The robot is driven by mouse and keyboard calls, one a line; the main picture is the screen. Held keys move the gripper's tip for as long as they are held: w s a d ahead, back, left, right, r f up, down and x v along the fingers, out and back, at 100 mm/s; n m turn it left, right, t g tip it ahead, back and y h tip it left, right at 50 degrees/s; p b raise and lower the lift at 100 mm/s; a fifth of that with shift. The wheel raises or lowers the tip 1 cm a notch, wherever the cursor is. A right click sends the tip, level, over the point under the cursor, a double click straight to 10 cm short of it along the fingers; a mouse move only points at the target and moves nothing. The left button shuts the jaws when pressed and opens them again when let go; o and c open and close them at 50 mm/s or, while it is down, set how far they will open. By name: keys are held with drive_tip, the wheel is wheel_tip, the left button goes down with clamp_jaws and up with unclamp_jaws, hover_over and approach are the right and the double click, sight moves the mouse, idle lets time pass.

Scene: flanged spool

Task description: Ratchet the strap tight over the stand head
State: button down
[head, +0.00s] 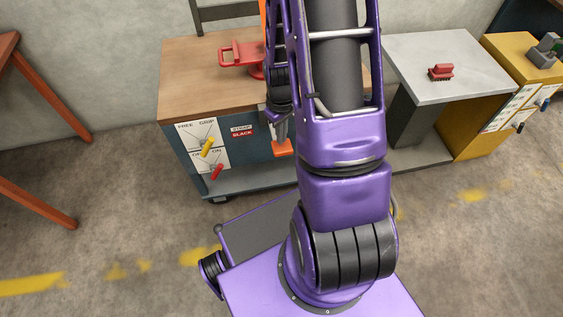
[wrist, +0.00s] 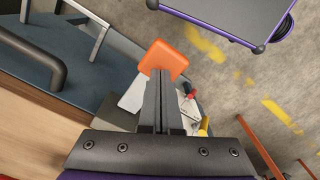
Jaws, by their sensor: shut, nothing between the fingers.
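An orange-ended lever (head: 282,147) hangs at the front of the workbench, its grey shank partly hidden behind my arm in the head view. In the wrist view its orange grip (wrist: 165,57) is right at the tips of my gripper (wrist: 161,76). My fingers are shut together with nothing between them; I cannot tell whether they touch the grip. A narrow orange strip, perhaps the strap (head: 263,18), shows beside my arm at the top of the head view. A sign (head: 242,131) on the bench front reads "STRAP SLACK". The stand head is not clearly visible.
The workbench (head: 185,75) carries a red handled fixture (head: 240,56). Its front panel has a yellow lever (head: 207,148) and a red lever (head: 217,172) beside FREE/GRIP and OFF/ON labels. A grey table (head: 425,50) with a red brush (head: 441,72) stands right.

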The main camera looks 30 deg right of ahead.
sight(281, 149)
wheel_tip(281, 149, down, 7)
drive_tip(key=b, duration=0.4)
drive_tip(key=shift+r, duration=0.15)
wheel_tip(281, 149, up, 7)
drive_tip(key=p, duration=0.5)
drive_tip(key=shift+r, duration=0.2)
drive_tip(key=shift+f, duration=0.1)
wheel_tip(281, 149, down, 7)
drive_tip(key=b, duration=0.5)
drive_tip(key=shift+f, duration=0.15)
wheel_tip(281, 149, up, 7)
drive_tip(key=p, duration=0.5)
drive_tip(key=shift+r, duration=0.3)
wheel_tip(281, 149, up, 5)
drive_tip(key=p, duration=0.4)
drive_tip(key=shift+f, duration=0.1)
